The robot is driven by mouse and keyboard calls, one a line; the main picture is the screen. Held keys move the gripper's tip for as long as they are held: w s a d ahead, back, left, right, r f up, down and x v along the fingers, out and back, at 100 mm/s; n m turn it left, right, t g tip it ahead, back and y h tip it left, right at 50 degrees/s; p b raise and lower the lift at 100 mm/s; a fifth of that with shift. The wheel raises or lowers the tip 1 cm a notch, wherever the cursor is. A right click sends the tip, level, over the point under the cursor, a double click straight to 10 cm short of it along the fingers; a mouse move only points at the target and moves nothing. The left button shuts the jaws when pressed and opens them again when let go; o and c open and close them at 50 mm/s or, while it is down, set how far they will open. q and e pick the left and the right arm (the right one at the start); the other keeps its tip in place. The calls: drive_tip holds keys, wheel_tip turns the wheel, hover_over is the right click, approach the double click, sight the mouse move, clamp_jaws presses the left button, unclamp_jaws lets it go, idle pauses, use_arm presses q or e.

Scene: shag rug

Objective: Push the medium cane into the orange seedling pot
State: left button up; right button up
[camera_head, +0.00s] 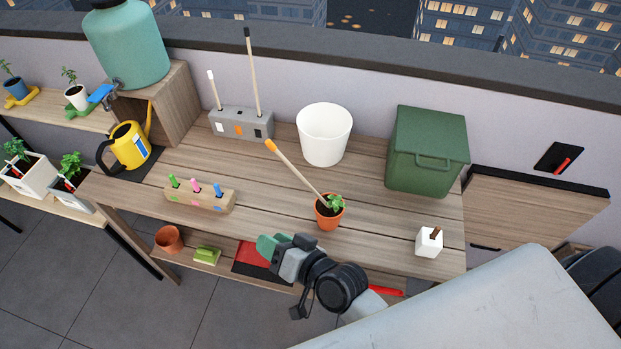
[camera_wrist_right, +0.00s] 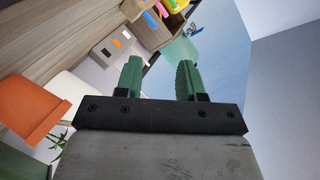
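The medium cane (camera_head: 292,172), pale wood with an orange tip, has its lower end in the orange seedling pot (camera_head: 328,220). It leans to the left, its orange tip up and clear of everything. A green seedling (camera_head: 336,202) grows in the pot beside it. In the right wrist view the orange pot (camera_wrist_right: 30,106) is at the left edge; the cane cannot be made out there. My right gripper (camera_head: 275,246) is in front of the table, left of and below the pot, apart from the cane. In the wrist view its green fingers (camera_wrist_right: 160,80) are apart with nothing between them. My left gripper is not in view.
A grey cane holder (camera_head: 240,125) with a short white-tipped cane and a tall black-tipped cane stands behind. A white pot (camera_head: 324,135), green bin (camera_head: 427,150), wooden peg block (camera_head: 200,196), yellow watering can (camera_head: 129,146) and white cube (camera_head: 429,243) stand around. The table's right front is mostly bare.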

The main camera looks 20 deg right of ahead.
sight(304, 181)
wheel_tip(304, 181, up, 16)
drive_tip(key=w+d+r+m+t+h, duration=0.1)
drive_tip(key=w+d+m+t+h, duration=0.15)
drive_tip(key=m+t+h, duration=1.15)
drive_tip(key=s+d+f+m+g+h, duration=0.1)
drive_tip(key=s+f+m+g, duration=0.15)
drive_tip(key=m+g, duration=0.7)
drive_tip(key=s+d+f+m+g+h, duration=0.1)
drive_tip(key=f+m+g, duration=0.35)
drive_tip(key=m, duration=0.85)
drive_tip(key=w+d+f+g+p, duration=0.1)
drive_tip(key=w+d+f+p, duration=0.1)
drive_tip(key=w+d, duration=0.3)
drive_tip(key=w, duration=0.2)
drive_tip(key=shift+w+d+f+g, duration=0.2)
drive_tip(key=shift+w+d+g, duration=0.1)
drive_tip(key=shift+d, duration=0.05)
